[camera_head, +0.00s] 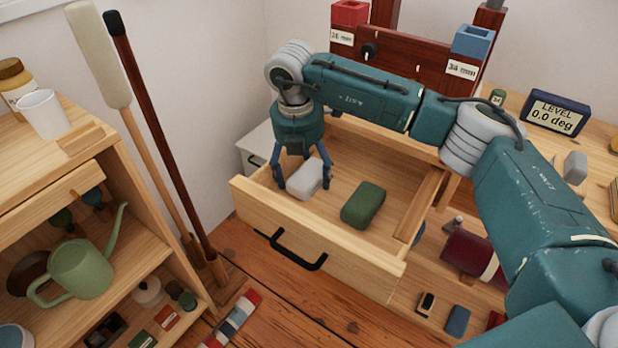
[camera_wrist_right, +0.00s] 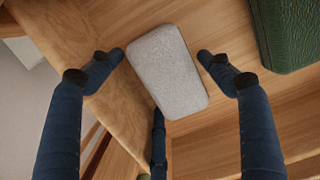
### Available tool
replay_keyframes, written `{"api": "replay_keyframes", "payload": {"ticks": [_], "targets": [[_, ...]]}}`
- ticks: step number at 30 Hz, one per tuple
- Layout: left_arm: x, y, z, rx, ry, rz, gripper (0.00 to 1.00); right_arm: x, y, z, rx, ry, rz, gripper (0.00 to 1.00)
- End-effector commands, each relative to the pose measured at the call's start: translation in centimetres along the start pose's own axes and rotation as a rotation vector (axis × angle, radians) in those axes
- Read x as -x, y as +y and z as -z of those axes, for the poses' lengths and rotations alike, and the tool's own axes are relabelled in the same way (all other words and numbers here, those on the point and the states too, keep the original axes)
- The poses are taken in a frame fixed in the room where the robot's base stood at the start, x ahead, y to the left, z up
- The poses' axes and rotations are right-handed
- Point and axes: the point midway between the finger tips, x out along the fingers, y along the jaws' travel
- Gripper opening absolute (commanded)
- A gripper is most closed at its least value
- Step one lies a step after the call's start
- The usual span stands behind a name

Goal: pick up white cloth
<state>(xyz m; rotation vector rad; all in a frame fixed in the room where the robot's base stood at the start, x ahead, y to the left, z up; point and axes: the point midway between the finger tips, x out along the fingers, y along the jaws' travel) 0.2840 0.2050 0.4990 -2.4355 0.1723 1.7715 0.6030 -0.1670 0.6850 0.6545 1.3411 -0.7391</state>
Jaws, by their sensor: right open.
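The white cloth (camera_head: 305,179) is a small pale, rounded block lying in the open wooden drawer, near its left side. In the right wrist view the white cloth (camera_wrist_right: 168,70) lies tilted between the open fingers. My right gripper (camera_head: 302,182) reaches down into the drawer from above, with its fingers on either side of the cloth. In the right wrist view the right gripper (camera_wrist_right: 163,55) is open, and gaps show between its fingertips and the cloth. My left gripper is not in view.
A green block (camera_head: 363,205) lies right of the cloth in the drawer (camera_head: 318,250); it also shows in the wrist view (camera_wrist_right: 287,32). The drawer's walls surround both. A wooden shelf (camera_head: 130,260) with a watering can (camera_head: 80,268) stands at left.

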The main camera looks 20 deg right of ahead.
Motion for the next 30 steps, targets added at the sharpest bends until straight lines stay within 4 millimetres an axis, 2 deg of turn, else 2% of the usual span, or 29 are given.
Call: {"api": "replay_keyframes", "payload": {"ticks": [1,6,14,20,25,30], "targets": [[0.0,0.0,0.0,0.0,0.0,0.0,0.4,0.0,0.0,0.0,0.0,0.0,0.0,0.72],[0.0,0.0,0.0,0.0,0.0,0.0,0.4,0.0,0.0,0.0,-0.001,0.0,0.0,0.41],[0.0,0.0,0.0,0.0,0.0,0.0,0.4,0.1,0.0,0.0,-0.001,0.0,0.0,0.41],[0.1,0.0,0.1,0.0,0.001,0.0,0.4,1.2,0.1,-0.2,-0.001,0.0,-0.002,0.41],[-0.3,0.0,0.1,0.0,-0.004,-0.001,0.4,3.8,0.1,-0.5,-0.001,-0.001,-0.004,0.4],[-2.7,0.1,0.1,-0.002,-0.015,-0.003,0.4,7.5,0.1,-1.0,-0.002,-0.001,-0.004,0.4]]}}
